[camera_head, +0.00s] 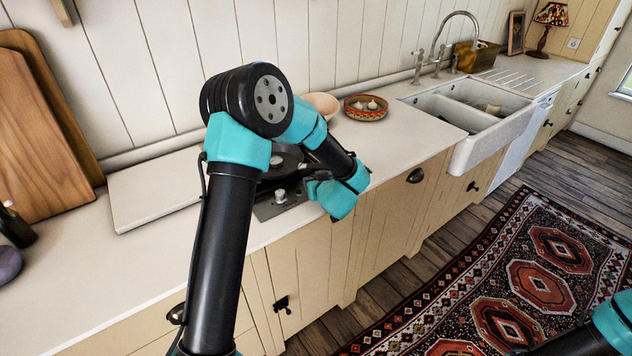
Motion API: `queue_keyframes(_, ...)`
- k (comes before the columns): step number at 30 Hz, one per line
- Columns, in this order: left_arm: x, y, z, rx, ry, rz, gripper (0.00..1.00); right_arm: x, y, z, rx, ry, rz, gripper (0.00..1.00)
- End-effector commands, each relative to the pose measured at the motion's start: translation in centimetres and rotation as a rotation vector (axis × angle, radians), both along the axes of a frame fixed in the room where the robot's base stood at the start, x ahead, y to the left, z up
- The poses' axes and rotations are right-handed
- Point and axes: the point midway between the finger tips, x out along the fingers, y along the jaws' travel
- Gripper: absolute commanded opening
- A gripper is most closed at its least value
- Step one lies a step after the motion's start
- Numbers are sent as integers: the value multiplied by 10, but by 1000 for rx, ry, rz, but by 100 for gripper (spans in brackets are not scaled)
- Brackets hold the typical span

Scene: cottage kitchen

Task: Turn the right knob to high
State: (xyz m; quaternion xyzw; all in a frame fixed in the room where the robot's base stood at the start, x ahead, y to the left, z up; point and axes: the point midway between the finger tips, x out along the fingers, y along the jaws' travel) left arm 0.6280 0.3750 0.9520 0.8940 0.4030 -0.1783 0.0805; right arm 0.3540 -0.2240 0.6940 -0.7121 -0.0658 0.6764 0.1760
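The small cooktop (266,211) is set into the white counter, mostly hidden behind my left arm. One pale knob (280,196) shows on its front strip. A second knob cannot be made out; the area to the right is covered by my gripper. My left gripper (314,184) is at the cooktop's front right, just right of the visible knob. Its fingers are dark and small, and I cannot tell whether they are open or touching anything. Only part of my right arm shows at the lower right corner; its gripper is out of view.
A dark pan (284,158) sits on the cooktop behind my arm. A pink bowl (322,104) and a patterned bowl (366,108) stand behind. A white board (152,190) lies left. The sink (468,110) is right, with clear counter between.

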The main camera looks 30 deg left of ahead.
Motion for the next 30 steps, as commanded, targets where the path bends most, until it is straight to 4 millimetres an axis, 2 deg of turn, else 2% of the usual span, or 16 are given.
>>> queue_keyframes(11, 4, 5, -3, 1, 1, 0, 59, 0, 0, 0, 0, 0, 0, 43)
queue_keyframes(27, 4, 5, -3, 0, 0, 0, 10, 0, 0, 0, 0, 0, 0, 43)
queue_keyframes(30, 4, 5, -3, 0, 0, 6, 10, 0, 0, 0, 0, 0, 0, 43)
